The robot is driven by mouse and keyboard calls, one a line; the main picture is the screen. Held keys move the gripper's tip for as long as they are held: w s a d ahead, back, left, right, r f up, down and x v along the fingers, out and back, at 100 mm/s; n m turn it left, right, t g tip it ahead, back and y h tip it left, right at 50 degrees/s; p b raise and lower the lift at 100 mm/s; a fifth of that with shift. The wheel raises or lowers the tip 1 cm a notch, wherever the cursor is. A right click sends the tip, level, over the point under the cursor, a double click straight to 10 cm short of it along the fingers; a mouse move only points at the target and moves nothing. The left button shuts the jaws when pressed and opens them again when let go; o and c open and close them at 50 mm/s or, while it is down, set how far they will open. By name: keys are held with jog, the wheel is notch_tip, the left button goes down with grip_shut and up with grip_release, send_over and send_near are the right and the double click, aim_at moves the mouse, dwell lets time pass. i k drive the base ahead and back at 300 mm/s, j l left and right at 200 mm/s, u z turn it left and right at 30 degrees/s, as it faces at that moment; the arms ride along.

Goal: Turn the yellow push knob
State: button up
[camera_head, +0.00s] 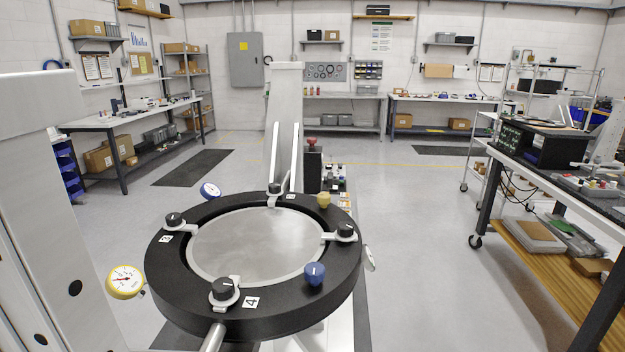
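The yellow push knob (323,200) stands on the back right part of the black ring (170,290) of the mirror fixture. It is small and has a rounded top. Nothing touches it in this view. The ring surrounds a round grey mirror plate (255,245). A blue knob (315,273) stands on the front right of the ring. Several black knobs with pale clamp arms sit around the ring, one at the front (225,289) near a label "4" and one at the right (345,231). My gripper is not in view.
A yellow-rimmed dial gauge (125,281) sticks out at the ring's left, and a blue-rimmed gauge (210,190) at its back left. A pale upright post (287,95) rises behind the ring. A cluttered bench (545,165) stands at the right. The floor on both sides is mostly clear.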

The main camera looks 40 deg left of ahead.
aim_at(323, 198)
jog(key=u, duration=0.95)
jog(key=j, duration=0.55)
jog(key=k+u, duration=0.05)
jog(key=k, duration=0.05)
